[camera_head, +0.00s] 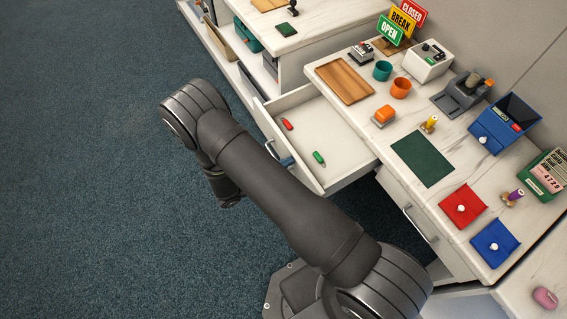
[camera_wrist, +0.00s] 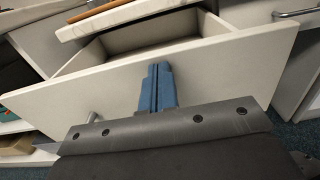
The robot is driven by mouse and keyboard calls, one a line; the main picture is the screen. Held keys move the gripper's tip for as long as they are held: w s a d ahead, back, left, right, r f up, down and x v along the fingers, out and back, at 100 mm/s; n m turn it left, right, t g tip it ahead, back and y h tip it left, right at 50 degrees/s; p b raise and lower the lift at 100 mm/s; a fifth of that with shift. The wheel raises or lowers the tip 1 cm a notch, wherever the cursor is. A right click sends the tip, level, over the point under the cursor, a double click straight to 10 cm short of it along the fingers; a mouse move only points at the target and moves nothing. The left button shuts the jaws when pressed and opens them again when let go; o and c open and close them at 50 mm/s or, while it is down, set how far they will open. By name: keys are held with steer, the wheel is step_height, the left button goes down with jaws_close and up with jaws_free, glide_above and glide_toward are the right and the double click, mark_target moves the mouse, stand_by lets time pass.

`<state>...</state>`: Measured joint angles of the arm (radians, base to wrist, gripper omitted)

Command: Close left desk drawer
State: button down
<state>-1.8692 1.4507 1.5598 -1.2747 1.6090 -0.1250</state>
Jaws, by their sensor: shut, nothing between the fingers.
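The left desk drawer (camera_head: 309,124) stands pulled out from under the white desktop in the head view. A red item (camera_head: 287,125) and a green item (camera_head: 319,158) lie inside it. In the wrist view the drawer's front panel (camera_wrist: 215,70) spans the picture, with its inside showing behind it. My gripper (camera_wrist: 158,72) is shut and empty, its blue fingertips in front of the panel near its upper edge. I cannot tell whether they touch it. In the head view the blue fingers (camera_head: 287,161) show at the drawer front, partly hidden by my arm. A bar handle (camera_wrist: 92,117) sits at the panel's lower left.
The desktop holds a wooden tray (camera_head: 344,81), teal cup (camera_head: 382,70), orange cup (camera_head: 400,88) and dark green mat (camera_head: 422,159). A shut drawer with a handle (camera_head: 420,224) lies right of the open one. Carpet (camera_head: 80,160) left of the desk is clear.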

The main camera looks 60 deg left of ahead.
steer(key=w, duration=2.6)
steer(key=shift+w+r, duration=0.1)
steer(key=s, duration=1.4)
steer(key=shift+s, duration=0.4)
steer(key=w, duration=1.3)
steer(key=shift+w, duration=0.35)
